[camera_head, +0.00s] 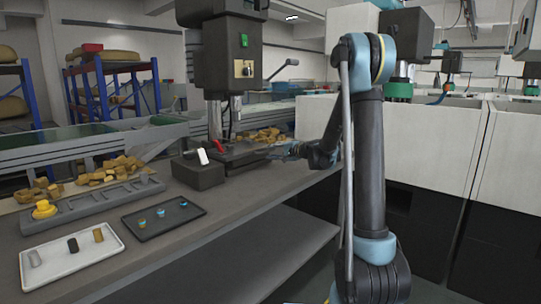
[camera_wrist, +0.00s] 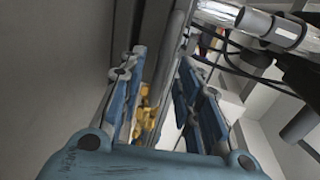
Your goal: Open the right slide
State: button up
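My gripper (camera_head: 284,150) is beside the drill press (camera_head: 228,55), above the workbench. In the wrist view its two blue fingers (camera_wrist: 165,100) stand apart with a gap between them, and nothing is held. Yellow-brown pieces show farther off through that gap. White cabinets or tanks (camera_head: 428,140) with dark lower fronts stand at the right in the head view, apart from my gripper and partly hidden behind my arm. I cannot tell which part is the right slide or whether it is open.
The workbench (camera_head: 235,205) holds a white tray (camera_head: 85,270) with three small parts, a black tray (camera_head: 180,224) with small cups, a dark block (camera_head: 197,172), and a rack (camera_head: 100,203). Yellow-brown pieces (camera_head: 118,167) lie behind. Blue-framed shelves (camera_head: 112,92) stand at the back left.

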jog(key=shift+x, duration=1.6)
grip_shut()
